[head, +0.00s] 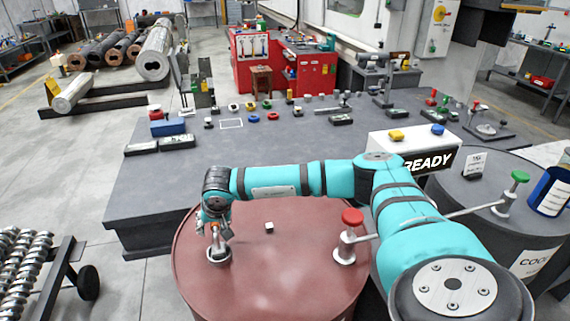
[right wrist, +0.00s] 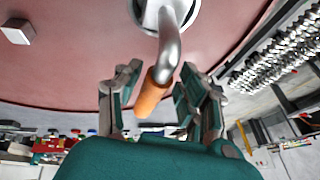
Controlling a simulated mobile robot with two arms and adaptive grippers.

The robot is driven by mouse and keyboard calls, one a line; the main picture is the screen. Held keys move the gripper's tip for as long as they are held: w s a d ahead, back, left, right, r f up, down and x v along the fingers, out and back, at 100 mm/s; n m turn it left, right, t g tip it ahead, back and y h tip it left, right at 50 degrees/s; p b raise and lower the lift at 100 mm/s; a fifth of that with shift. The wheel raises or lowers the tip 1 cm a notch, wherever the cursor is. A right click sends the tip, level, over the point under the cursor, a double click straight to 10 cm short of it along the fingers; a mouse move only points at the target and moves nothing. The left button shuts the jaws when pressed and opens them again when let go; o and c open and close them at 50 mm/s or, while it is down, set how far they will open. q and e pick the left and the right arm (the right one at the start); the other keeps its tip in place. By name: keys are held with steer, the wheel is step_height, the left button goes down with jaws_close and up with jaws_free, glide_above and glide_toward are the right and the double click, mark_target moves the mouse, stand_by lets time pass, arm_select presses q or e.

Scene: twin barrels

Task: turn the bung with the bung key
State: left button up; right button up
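The red barrel (head: 275,290) stands in front of me, with a pale round bung (head: 218,257) near the left of its lid. The bung key is a bent grey bar with an orange handle (right wrist: 152,94); in the right wrist view its grey end sits at the bung (right wrist: 150,12). My right gripper (head: 215,232) reaches in over the bung. In the right wrist view its fingers (right wrist: 160,98) stand apart on either side of the orange handle, with a gap to it on both sides. My left gripper is not in view.
A small white block (head: 269,227) lies on the lid. A red-knobbed valve (head: 345,246) stands at the lid's right. A dark barrel (head: 480,215) with a green-knobbed valve (head: 510,190) stands to the right. A grey workbench (head: 150,205) with several parts is behind.

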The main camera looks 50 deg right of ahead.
steer(key=shift+d, duration=0.1)
steer(key=shift+s+r, duration=0.1)
steer(key=shift+r, duration=0.05)
steer(key=w+p+v, duration=0.1)
steer(key=v, duration=0.8)
steer(key=w+d+r+p+v, duration=0.1)
steer(key=p+v, duration=0.1)
steer(key=v, duration=0.7)
steer(key=shift+w+a+r, duration=0.15)
steer(key=shift+w+a, duration=0.2)
steer(key=shift+a, duration=0.05)
